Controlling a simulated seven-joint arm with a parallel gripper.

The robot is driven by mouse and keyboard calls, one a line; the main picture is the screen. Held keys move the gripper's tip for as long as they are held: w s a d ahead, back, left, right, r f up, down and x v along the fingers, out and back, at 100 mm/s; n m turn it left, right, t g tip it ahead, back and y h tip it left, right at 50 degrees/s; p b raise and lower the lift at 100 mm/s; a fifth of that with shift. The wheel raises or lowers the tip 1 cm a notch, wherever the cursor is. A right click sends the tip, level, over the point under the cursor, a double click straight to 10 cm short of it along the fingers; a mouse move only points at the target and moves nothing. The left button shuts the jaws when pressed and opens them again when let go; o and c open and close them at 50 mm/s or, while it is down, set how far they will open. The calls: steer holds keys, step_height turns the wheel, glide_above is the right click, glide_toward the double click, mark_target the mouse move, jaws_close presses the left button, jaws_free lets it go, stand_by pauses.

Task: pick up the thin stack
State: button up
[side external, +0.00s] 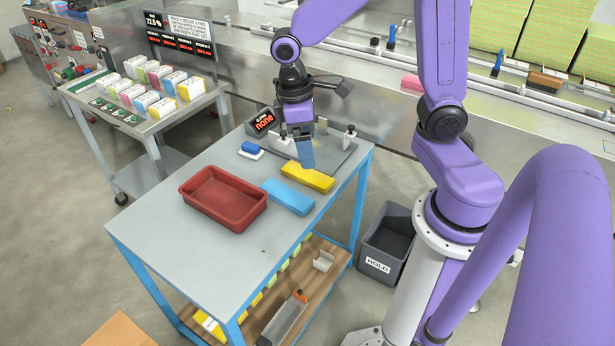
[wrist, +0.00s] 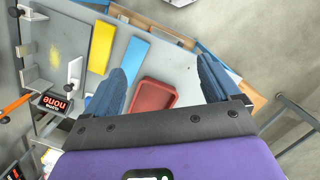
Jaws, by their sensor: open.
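A yellow flat stack (side external: 308,177) and a light blue flat stack (side external: 288,197) lie side by side on the grey table. I cannot tell from these views which is thinner. In the wrist view the yellow stack (wrist: 102,45) and the blue stack (wrist: 127,62) lie left of centre. My gripper (side external: 307,162) is above the table, near the far end of the yellow stack, pointing down. In the wrist view my gripper (wrist: 160,66) has its two blue fingers wide apart with nothing held between them. Its height above the table is hard to judge.
A red tray (side external: 186,193) stands left of the stacks; its rim (wrist: 134,98) shows between my fingers. A display reading "none" (side external: 264,123), metal brackets (side external: 349,136) and a small blue-and-white item (side external: 250,149) are at the back. A grey HOLD bin (side external: 378,266) stands on the floor. The front table is clear.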

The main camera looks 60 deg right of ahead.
steer(key=w+d+f+m+g, duration=0.2)
steer(key=w+d+f+m, duration=0.25)
steer(key=w+d, duration=0.35)
steer(key=m+g+y, duration=0.1)
steer(key=m, duration=0.2)
glide_toward(329, 183)
steer(key=x, duration=0.3)
steer(key=shift+d+n, duration=0.2)
steer(key=shift+n, duration=0.05)
steer(key=shift+a+x, duration=0.1)
steer(key=shift+x, duration=1.4)
steer(key=shift+a+x, duration=0.15)
steer(key=shift+x, duration=1.35)
steer(key=c, duration=1.1)
